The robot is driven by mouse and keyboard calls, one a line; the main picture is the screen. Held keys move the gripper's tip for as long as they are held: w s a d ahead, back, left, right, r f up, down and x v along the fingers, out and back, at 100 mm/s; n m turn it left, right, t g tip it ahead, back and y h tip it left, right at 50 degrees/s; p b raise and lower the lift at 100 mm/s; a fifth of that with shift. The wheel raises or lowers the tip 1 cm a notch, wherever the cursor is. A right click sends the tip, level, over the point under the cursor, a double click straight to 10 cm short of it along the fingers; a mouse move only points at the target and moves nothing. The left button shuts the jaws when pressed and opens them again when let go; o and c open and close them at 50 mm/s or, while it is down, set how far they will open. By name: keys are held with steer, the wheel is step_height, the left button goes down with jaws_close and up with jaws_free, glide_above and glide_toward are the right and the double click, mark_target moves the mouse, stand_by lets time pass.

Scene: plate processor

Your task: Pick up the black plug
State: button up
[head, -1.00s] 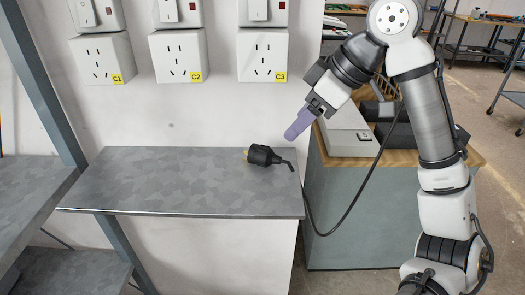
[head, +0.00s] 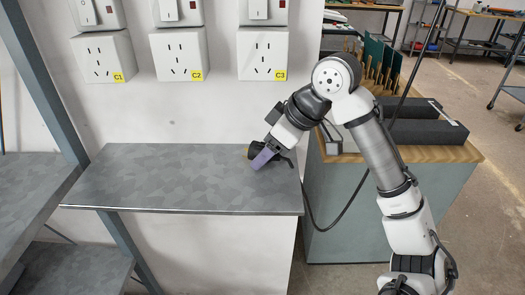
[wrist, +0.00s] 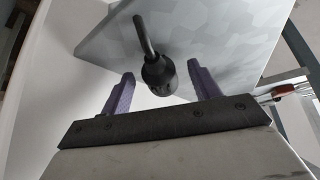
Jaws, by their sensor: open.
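The black plug (head: 254,151) lies on the grey metal shelf (head: 150,180) near its back right corner, partly hidden behind my gripper in the head view. My gripper (head: 261,160) has purple fingers and is down at the plug. In the wrist view the plug (wrist: 159,75) shows between and a little beyond the two spread fingers, with its cord end pointing up in the picture. My gripper (wrist: 163,88) is open, with visible gaps on both sides of the plug. I cannot tell how far the fingertips are above the shelf.
White socket boxes labelled C1 (head: 98,58), C2 (head: 178,54) and C3 (head: 262,54) hang on the wall above the shelf. A wood-topped cabinet (head: 345,200) stands right of the shelf. The left and middle of the shelf are clear.

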steer(key=c, duration=1.1)
